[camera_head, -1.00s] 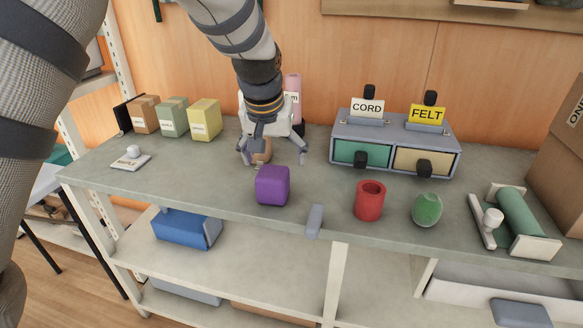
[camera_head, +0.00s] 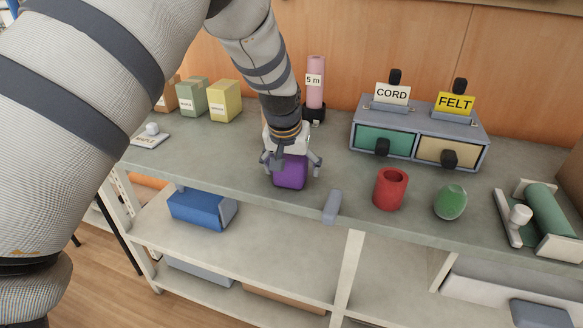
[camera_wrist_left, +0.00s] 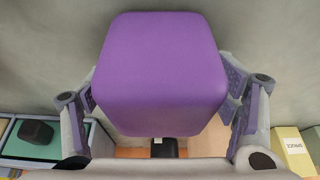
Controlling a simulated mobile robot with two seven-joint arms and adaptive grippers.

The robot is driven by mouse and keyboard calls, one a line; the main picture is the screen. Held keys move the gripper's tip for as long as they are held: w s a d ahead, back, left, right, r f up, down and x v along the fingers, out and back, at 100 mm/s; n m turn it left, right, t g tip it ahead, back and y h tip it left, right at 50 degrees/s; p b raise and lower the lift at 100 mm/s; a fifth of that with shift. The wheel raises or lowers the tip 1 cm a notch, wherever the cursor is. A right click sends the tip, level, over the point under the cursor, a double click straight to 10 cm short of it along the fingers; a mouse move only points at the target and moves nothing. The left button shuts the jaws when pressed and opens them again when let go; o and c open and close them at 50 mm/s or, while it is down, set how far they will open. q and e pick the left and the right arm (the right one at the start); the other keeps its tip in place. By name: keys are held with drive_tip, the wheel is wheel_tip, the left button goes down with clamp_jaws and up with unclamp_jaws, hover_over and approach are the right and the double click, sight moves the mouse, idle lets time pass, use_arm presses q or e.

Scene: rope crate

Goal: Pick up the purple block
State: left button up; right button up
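The purple block (camera_head: 290,173) stands on the grey bench top near its front edge. My left gripper (camera_head: 292,168) is over it, pointing down, with its fingers spread on either side of the block. In the left wrist view the purple block (camera_wrist_left: 160,75) fills the space between the open fingers (camera_wrist_left: 162,98), with a narrow gap seeming to show at each side. My right gripper is in neither view.
A grey bar (camera_head: 332,206), a red cup (camera_head: 390,190) and a green egg-shaped thing (camera_head: 449,203) lie to the right. Behind them is a drawer unit (camera_head: 420,150) with CORD and FELT signs. Small boxes (camera_head: 225,101) stand at back left.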

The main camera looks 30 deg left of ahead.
use_arm(q)
drive_tip(key=c, duration=1.2)
wheel_tip(320, 180, up, 3)
drive_tip(key=shift+w, duration=0.1)
drive_tip(key=s+d+r, duration=0.2)
drive_tip(key=d+r, duration=0.1)
drive_tip(key=d, duration=0.1)
drive_tip(key=s+d+r+p, duration=0.1)
drive_tip(key=s+d+r, duration=0.1)
drive_tip(key=d+r, duration=0.1)
drive_tip(key=s+d+r, duration=0.2)
drive_tip(key=d+r, duration=0.2)
drive_tip(key=d, duration=0.1)
drive_tip(key=shift+d+p, duration=0.4)
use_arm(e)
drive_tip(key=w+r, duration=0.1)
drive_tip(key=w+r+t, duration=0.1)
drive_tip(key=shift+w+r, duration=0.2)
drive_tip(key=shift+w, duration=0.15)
